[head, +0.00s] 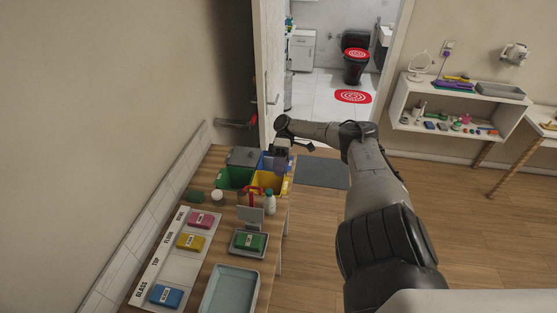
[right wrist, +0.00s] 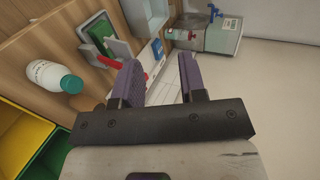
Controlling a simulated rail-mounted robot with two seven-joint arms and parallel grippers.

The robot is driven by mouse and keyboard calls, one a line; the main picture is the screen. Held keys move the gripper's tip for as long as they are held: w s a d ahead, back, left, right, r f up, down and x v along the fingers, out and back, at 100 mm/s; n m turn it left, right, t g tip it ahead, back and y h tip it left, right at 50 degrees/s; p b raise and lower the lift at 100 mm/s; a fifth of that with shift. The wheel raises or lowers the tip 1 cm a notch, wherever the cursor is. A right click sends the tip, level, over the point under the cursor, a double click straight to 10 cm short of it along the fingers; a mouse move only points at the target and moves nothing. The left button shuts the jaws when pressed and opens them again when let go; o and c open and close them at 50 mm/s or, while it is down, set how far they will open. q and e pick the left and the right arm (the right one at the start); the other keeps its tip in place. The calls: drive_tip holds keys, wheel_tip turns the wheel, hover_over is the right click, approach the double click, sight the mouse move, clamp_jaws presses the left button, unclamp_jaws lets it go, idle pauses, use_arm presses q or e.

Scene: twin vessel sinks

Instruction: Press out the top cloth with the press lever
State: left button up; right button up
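A green cloth (head: 249,242) lies in the small grey tray of the press (head: 246,215), under a raised plate. The press lever (head: 253,192) has a red handle and stands up behind the plate. The right wrist view also shows the green cloth (right wrist: 97,35) and the red lever (right wrist: 109,62). My right gripper (head: 281,158) is above the bins at the far end of the table, beyond the lever. In the right wrist view its purple fingers (right wrist: 158,62) are apart with nothing held between them. My left gripper is not in view.
A labelled board holds pink (head: 201,220), yellow (head: 190,242) and blue cloths (head: 166,296); its TOP slot is bare. A white bottle (head: 270,204) with a teal cap stands right beside the press. Green (head: 234,179) and yellow bins (head: 267,181) stand behind it. An empty tray (head: 230,290) lies in front.

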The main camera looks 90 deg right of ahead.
drive_tip(key=shift+s+a+r+p, duration=0.1)
drive_tip(key=shift+s+r+p, duration=0.2)
drive_tip(key=shift+s, duration=0.25)
drive_tip(key=shift+s+a+r+p, duration=0.1)
drive_tip(key=shift+s+r+p, duration=0.15)
drive_tip(key=shift+s, duration=0.25)
